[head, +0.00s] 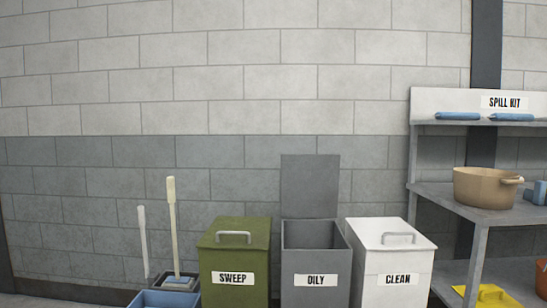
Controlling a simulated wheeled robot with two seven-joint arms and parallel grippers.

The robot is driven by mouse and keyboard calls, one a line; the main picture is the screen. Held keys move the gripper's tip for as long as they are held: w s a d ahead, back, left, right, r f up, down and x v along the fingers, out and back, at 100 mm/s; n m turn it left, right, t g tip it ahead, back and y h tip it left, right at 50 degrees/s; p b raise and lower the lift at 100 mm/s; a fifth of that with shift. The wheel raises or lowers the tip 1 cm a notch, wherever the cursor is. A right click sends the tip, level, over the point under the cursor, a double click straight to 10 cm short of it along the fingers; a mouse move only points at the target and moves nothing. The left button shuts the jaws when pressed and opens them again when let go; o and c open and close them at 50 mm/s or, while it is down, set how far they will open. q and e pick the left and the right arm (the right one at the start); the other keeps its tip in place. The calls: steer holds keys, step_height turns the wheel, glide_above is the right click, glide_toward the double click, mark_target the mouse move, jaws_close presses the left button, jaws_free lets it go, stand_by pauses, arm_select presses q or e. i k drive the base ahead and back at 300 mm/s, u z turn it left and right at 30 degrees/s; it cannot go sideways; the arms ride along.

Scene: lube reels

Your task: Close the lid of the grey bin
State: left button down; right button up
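The grey bin (316,265) labelled OILY stands between a green bin and a white bin in the head view. Its grey lid (310,186) is up, standing upright at the back edge near the wall. The part of the inside that shows is dark, and its floor is hidden. Neither of my grippers is in view.
A green bin (234,257) labelled SWEEP and a white bin (391,262) labelled CLEAN stand close on either side, both lids shut. A blue container (165,299) and two upright handles are left. Right is a shelf (450,192) with a tan tub (485,188).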

mark_target(310, 182)
steer(key=u, duration=0.25)
steer(key=i, duration=0.85)
steer(key=z, duration=0.25)
